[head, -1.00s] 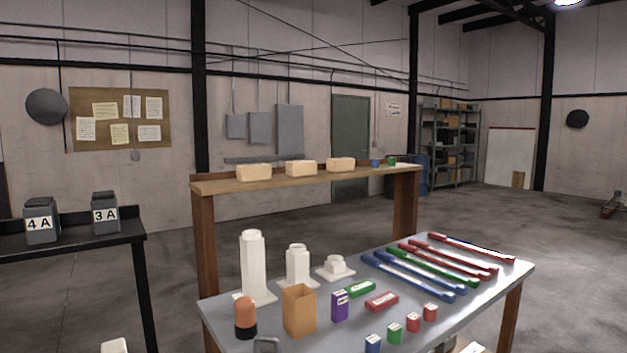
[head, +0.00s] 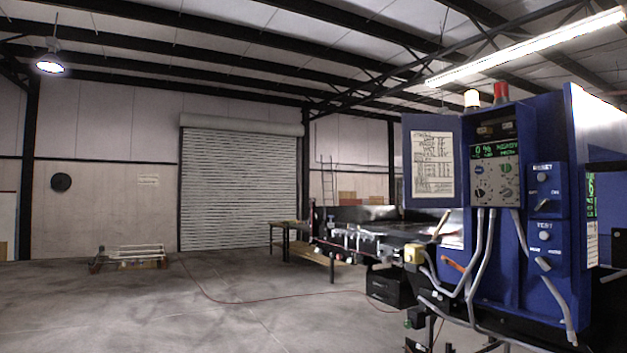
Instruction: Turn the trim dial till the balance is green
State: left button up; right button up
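A blue detector cabinet (head: 508,255) stands at the right of the head view. Its grey control panel (head: 495,181) carries several small knobs and buttons. Above them a dark display (head: 494,151) shows green characters, too small to read surely. I cannot tell which knob is the trim dial or pick out the balance reading. Two blue switch boxes, marked RESET (head: 542,168) and TEST (head: 545,236), are on the cabinet's right part. Neither of my grippers is in view.
An open door with a paper sheet (head: 432,164) is left of the panel. Grey cables hang in front of the cabinet. A conveyor (head: 385,232) runs behind it. A wooden table (head: 305,252) and a low rack (head: 128,256) stand farther back. The left floor is mostly clear.

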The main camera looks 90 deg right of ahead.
aim_at(504, 167)
jog(key=z, duration=3.85)
jog(key=i+j+z, duration=0.1)
jog(key=i+j, duration=0.35)
jog(key=i, duration=0.15)
